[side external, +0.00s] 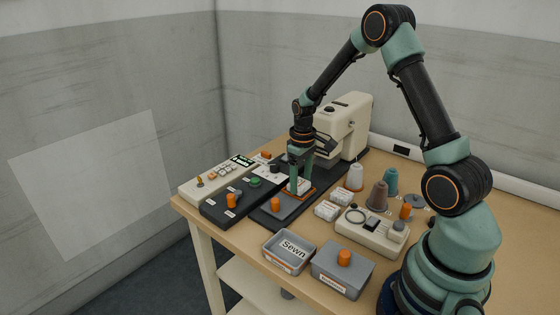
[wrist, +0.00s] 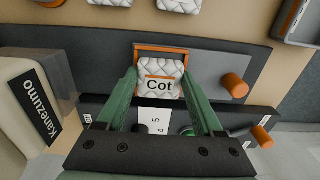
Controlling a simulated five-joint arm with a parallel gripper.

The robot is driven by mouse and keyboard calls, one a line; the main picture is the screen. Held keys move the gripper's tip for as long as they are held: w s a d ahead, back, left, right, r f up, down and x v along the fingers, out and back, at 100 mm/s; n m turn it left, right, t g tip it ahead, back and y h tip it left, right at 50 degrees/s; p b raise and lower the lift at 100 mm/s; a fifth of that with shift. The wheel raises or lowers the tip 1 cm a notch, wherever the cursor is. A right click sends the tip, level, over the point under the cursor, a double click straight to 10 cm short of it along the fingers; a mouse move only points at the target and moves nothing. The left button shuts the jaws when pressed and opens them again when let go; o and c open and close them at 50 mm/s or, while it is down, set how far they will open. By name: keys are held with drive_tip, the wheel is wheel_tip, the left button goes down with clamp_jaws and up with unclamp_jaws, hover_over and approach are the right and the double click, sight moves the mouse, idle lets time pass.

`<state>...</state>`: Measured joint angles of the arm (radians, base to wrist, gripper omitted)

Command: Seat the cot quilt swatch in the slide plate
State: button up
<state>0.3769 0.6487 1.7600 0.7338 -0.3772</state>
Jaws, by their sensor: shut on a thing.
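The white quilted cot quilt swatch (wrist: 161,68) carries a "Cot" label. My gripper (wrist: 160,80) is shut on it, with one green finger at its left edge and one at its right. The slide plate (wrist: 210,70) is grey with an orange-edged recess and an orange knob (wrist: 236,85). The swatch is over this recess; orange edging shows along its far side and left. I cannot tell if the swatch touches the recess floor. In the side view, my gripper (side external: 300,182) points down at the slide plate (side external: 282,207), and its fingers partly hide the swatch.
The cream sewing machine (side external: 345,125) stands just behind my gripper. Two more white swatches (side external: 326,210) lie on the table to the right. A "Sewn" tray (side external: 270,251) and a lidded grey box (side external: 342,277) are in front. Thread cones (side external: 378,194) and a control box (side external: 372,235) stand right.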

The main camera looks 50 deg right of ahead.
drive_tip(key=o, duration=1.3)
drive_tip(key=shift+o, duration=0.2)
drive_tip(key=shift+r, duration=3.95)
